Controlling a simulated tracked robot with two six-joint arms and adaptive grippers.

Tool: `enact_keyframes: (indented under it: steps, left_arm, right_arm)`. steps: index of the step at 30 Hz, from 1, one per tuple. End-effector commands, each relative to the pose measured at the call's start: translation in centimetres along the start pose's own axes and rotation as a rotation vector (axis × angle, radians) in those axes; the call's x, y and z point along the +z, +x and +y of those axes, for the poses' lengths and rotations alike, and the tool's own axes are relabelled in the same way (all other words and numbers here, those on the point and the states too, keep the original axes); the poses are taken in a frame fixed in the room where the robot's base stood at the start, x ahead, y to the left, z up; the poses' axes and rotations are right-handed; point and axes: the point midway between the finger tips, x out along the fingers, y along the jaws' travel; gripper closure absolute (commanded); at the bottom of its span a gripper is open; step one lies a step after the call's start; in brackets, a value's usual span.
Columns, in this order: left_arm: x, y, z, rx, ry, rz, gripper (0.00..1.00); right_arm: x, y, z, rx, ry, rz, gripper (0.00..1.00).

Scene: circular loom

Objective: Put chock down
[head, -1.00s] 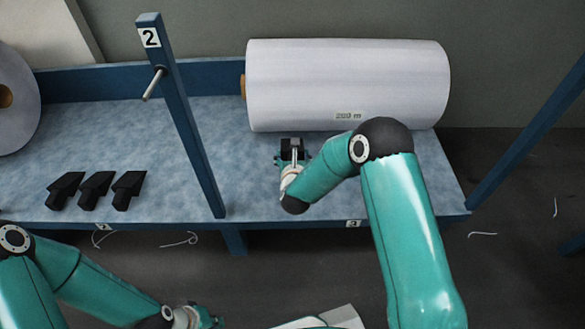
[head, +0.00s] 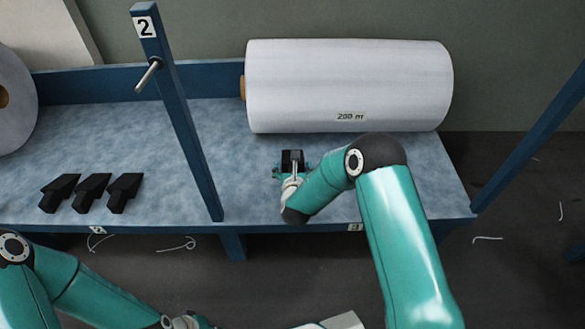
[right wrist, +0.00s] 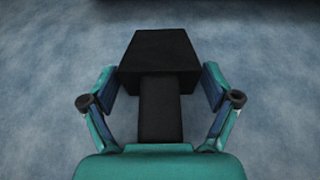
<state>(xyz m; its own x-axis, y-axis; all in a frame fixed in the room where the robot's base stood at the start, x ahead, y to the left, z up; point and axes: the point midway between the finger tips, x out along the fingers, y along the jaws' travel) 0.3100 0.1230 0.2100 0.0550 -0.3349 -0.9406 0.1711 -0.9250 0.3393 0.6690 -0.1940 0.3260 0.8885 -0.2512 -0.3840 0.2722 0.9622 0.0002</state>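A black chock (head: 292,156), a wide block with a narrow handle, is on the blue-grey shelf in front of the large white roll (head: 350,88). There is a gap between chock and roll. My right gripper (right wrist: 160,90) is open around the chock's handle in the right wrist view, with a gap on each side between finger and handle. It also shows in the head view (head: 291,168). My left gripper (head: 196,322) is cut off at the bottom edge of the head view, and its fingers are hidden.
Several black chocks, such as this one (head: 92,192), stand in a row on the left of the shelf (head: 130,130). A blue post (head: 175,110) marked 2, with a peg, stands between them and my right gripper. Another roll (head: 12,100) is at far left. White threads lie on the floor.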

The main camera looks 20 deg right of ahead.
Motion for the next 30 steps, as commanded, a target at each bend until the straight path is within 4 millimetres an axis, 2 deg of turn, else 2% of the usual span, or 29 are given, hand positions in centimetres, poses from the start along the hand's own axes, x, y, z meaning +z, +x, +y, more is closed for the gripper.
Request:
enact_keyframes:
  steps: [14, 20, 30]
  left_arm:
    - [0.0, -0.4, 0.1, 0.0, 0.0, 0.0, 1.0]
    - [0.0, -1.4, 0.5, 0.0, 0.0, 0.0, 1.0]
    - [0.0, -3.2, 1.2, 0.0, 0.0, 0.0, 1.0]
  right_arm:
    - [0.2, -0.4, 0.0, 0.0, -0.001, 0.001, 0.03]
    - [0.4, -3.4, 0.1, 0.002, -0.003, 0.002, 0.03]
    - [0.3, -10.0, 0.1, 0.002, -0.003, 0.002, 0.03]
